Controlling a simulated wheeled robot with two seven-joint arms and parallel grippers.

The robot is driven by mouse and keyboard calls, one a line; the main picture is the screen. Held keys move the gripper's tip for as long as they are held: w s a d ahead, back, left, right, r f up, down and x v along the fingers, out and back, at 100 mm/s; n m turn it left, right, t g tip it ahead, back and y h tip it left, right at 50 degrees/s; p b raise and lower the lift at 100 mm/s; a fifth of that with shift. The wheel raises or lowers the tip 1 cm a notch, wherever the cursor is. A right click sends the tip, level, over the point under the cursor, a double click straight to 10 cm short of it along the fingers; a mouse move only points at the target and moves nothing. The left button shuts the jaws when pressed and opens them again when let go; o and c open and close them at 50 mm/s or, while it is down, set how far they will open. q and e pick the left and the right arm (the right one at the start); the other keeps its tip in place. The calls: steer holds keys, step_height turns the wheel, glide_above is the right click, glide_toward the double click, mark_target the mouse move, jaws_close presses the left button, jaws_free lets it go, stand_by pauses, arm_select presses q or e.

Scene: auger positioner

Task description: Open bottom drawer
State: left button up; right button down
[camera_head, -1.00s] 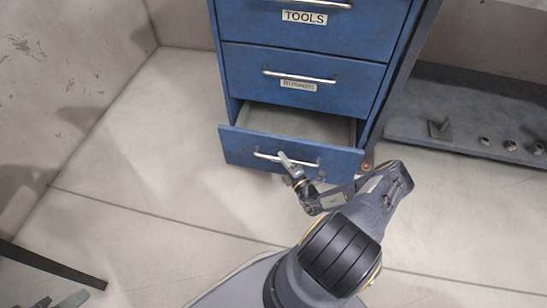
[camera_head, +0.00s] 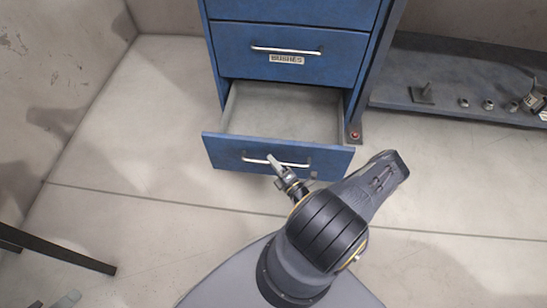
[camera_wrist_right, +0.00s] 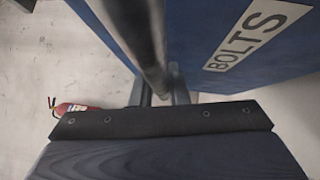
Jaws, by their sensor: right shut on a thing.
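The blue cabinet's bottom drawer (camera_head: 240,153) is pulled well out in the head view, and its bare grey inside (camera_head: 285,112) shows. A metal bar handle (camera_head: 258,160) runs across its front. My right gripper (camera_head: 274,163) is shut on this handle near its middle. In the right wrist view, the handle (camera_wrist_right: 140,45) passes between the fingers (camera_wrist_right: 160,92), and a blue front with a BOLTS label (camera_wrist_right: 255,35) is close beside it. My left gripper is not clearly seen; only a small grey part shows at the lower left corner.
The closed drawer above (camera_head: 230,45) carries a label and a bar handle. A dark low shelf (camera_head: 440,85) with several small metal parts stands at the right. A dark bar (camera_head: 60,253) is at the left. A red extinguisher (camera_wrist_right: 75,108) lies in the wrist view.

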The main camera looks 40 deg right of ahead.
steer(key=shift+s+a, duration=0.1)
stand_by(0.3)
steer(key=c, duration=1.4)
jaws_free()
steer(key=s+f+p, duration=0.1)
steer(key=s, duration=0.6)
steer(key=shift+s+a, duration=0.25)
steer(key=shift+s, duration=0.15)
